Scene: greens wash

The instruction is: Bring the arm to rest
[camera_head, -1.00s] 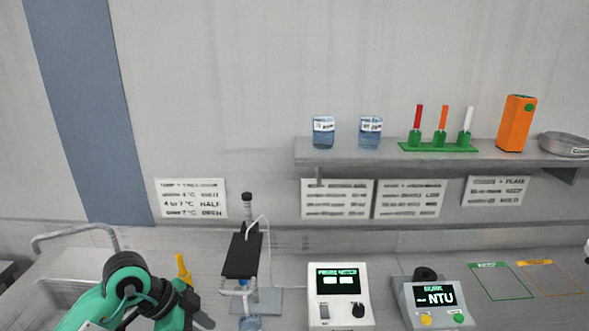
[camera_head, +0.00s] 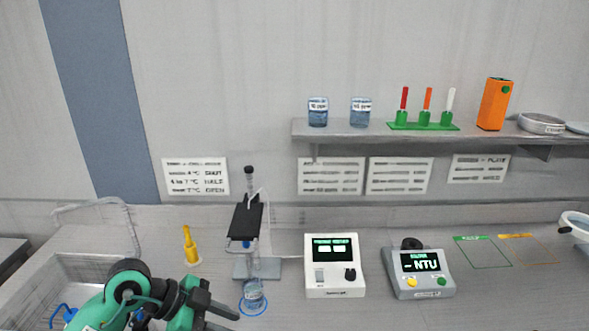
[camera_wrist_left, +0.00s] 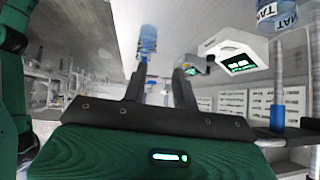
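My left arm, green and black, comes in at the lower left of the head view. Its gripper (camera_head: 228,316) is low over the counter, left of a clear beaker (camera_head: 254,290) on a blue ring. In the left wrist view the two dark fingers (camera_wrist_left: 160,88) stand apart with nothing between them. The beaker (camera_wrist_left: 148,38) shows beyond the fingertips there, apart from them. My right arm and gripper are not in view.
A sink (camera_head: 85,268) lies at the left, with a yellow bottle (camera_head: 190,247) beside it. A stand (camera_head: 246,222), a white meter (camera_head: 334,265) and a grey NTU meter (camera_head: 418,272) line the counter. A shelf (camera_head: 470,137) holds jars, tubes and an orange box.

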